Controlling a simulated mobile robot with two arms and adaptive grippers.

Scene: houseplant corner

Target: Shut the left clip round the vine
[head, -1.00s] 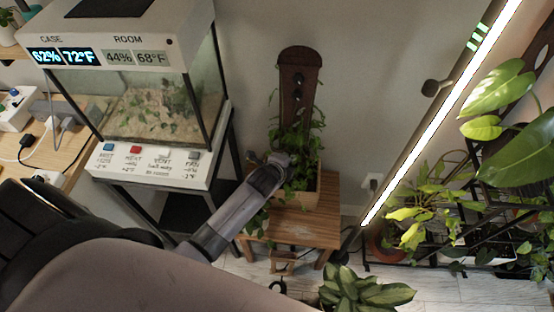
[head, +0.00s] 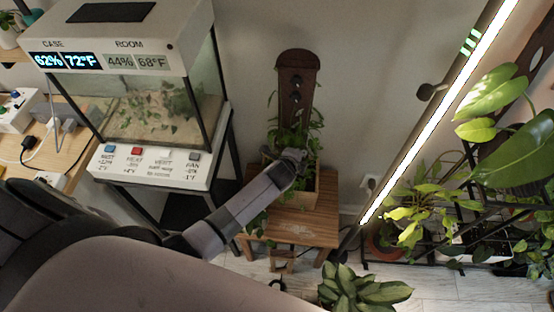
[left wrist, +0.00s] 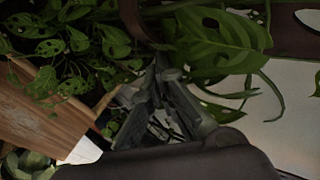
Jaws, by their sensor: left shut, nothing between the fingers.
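A brown plank (head: 298,72) with several dark knobs or clips on its face stands upright in a wooden planter (head: 303,193). A leafy green vine (head: 312,135) grows round the plank's lower part. My left gripper (head: 298,155) is in front of the plank's foot, among the leaves, and hides what is behind it. In the left wrist view, the gripper (left wrist: 160,78) is shut, with its fingertips close to vine leaves (left wrist: 215,42) with holes in them. I cannot make out the left clip, or whether it is open or shut. My right gripper is not in view.
The planter stands on a slatted wooden stool (head: 290,226). A glass terrarium case (head: 155,110) is at left. A lit lamp bar (head: 440,115) slants up at right, before a rack of plants (head: 410,215). A potted plant (head: 360,290) stands at the front.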

